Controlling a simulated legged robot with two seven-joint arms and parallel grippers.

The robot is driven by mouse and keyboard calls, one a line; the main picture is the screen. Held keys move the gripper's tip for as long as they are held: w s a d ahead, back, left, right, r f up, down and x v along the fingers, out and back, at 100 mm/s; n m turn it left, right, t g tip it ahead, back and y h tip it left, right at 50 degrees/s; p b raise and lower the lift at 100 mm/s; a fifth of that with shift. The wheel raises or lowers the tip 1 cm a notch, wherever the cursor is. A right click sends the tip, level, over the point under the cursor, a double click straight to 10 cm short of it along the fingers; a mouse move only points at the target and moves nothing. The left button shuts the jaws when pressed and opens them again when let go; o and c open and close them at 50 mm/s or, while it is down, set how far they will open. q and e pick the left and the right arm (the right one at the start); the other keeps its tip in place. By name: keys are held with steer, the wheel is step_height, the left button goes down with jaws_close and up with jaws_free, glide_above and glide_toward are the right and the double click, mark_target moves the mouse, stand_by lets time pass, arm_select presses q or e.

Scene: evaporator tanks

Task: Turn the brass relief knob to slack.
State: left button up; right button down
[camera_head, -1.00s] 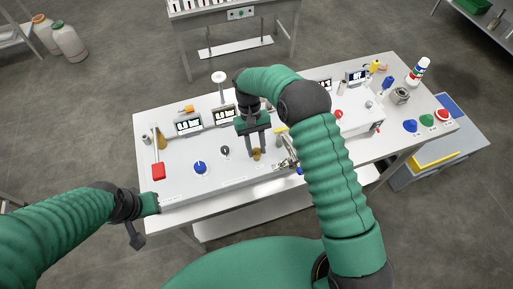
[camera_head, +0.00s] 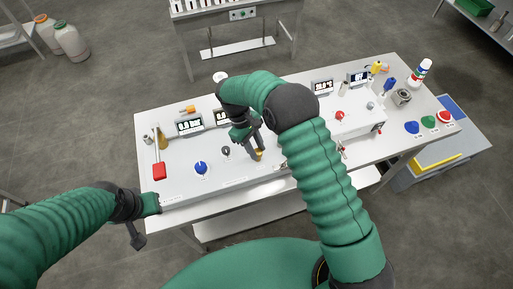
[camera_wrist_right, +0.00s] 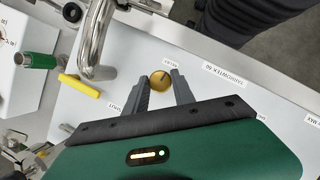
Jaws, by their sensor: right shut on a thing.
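The brass relief knob (camera_wrist_right: 160,79) is a small round knob with a dark line on its face, standing on the pale panel. In the right wrist view it sits between the fingertips of my right gripper (camera_wrist_right: 163,80), which is shut on it. In the head view the knob (camera_head: 259,154) shows as a small brass spot at the tips of my right gripper (camera_head: 256,153), near the panel's front edge. Small printed labels lie around the knob; they are hard to read. My left gripper (camera_head: 150,203) is at the panel's front left corner, its fingers not clear.
A blue knob (camera_head: 201,168) and a dark knob (camera_head: 225,151) stand left of my right gripper. A red-ended lever (camera_head: 159,171) is at the far left. A metal pipe (camera_wrist_right: 96,40) and a yellow handle (camera_wrist_right: 79,86) stand close to the brass knob.

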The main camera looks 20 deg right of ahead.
steer(key=shift+w, duration=0.2)
steer(key=c, duration=1.4)
jaws_free()
steer(key=o, duration=0.3)
steer(key=shift+a, duration=0.1)
steer(key=shift+o, duration=0.2)
steer(key=b+v, duration=0.2)
steer(key=v, duration=1.4)
steer(key=shift+a+r, duration=0.2)
steer(key=shift+r, duration=0.15)
steer(key=shift+w+f, duration=0.1)
